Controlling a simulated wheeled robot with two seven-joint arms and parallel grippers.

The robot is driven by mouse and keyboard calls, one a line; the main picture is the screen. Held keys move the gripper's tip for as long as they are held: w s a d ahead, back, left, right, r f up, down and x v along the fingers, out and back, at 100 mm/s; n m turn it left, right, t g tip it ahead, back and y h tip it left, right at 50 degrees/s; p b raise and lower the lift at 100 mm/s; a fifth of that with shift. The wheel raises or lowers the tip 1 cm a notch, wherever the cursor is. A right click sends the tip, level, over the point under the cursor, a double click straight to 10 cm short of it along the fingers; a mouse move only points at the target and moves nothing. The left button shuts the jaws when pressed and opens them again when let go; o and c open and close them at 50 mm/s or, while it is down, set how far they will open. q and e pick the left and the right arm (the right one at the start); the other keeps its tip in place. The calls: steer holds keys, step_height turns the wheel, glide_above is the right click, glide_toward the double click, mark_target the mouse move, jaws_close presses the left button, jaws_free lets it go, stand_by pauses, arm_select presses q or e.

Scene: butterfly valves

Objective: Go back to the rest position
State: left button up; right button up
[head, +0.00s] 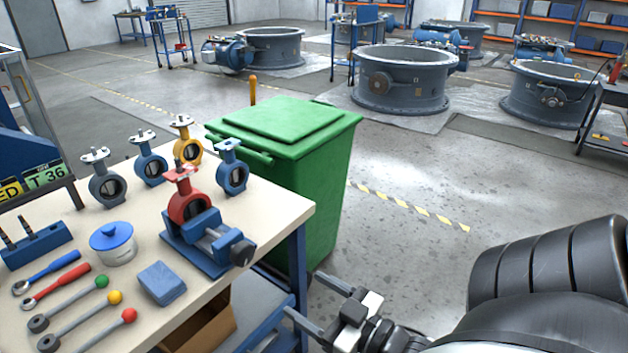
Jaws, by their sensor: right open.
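My right gripper (312,299) is at the bottom middle, beside the workbench's right edge. Its two fingers are apart, with nothing between them. My left gripper is not in view. On the workbench (275,203) a red butterfly valve (186,204) stands in a blue vise (212,243). A grey valve (105,188), two blue valves (150,170) (232,178) and a yellow valve (187,150) stand behind and around it. My right gripper is apart from all the valves.
A green bin (322,185) stands behind the bench's right side. Wrenches, ball-ended levers (100,328), a blue-lidded tin (113,245) and a blue cloth (161,283) lie on the bench. Large grey valve bodies (402,82) stand farther back. The floor (415,180) right of the bin is clear.

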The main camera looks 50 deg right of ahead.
stand_by(0.3)
steer(key=a+f+g+y, duration=0.1)
steer(key=a+f+g, duration=0.2)
steer(key=a+f, duration=0.2)
steer(key=s+a+f+g, duration=0.1)
steer(key=a+f+g, duration=0.3)
steer(key=a, duration=0.8)
steer(key=shift+f+y, duration=0.35)
steer(key=shift+y, duration=0.05)
steer(key=shift+a, duration=0.1)
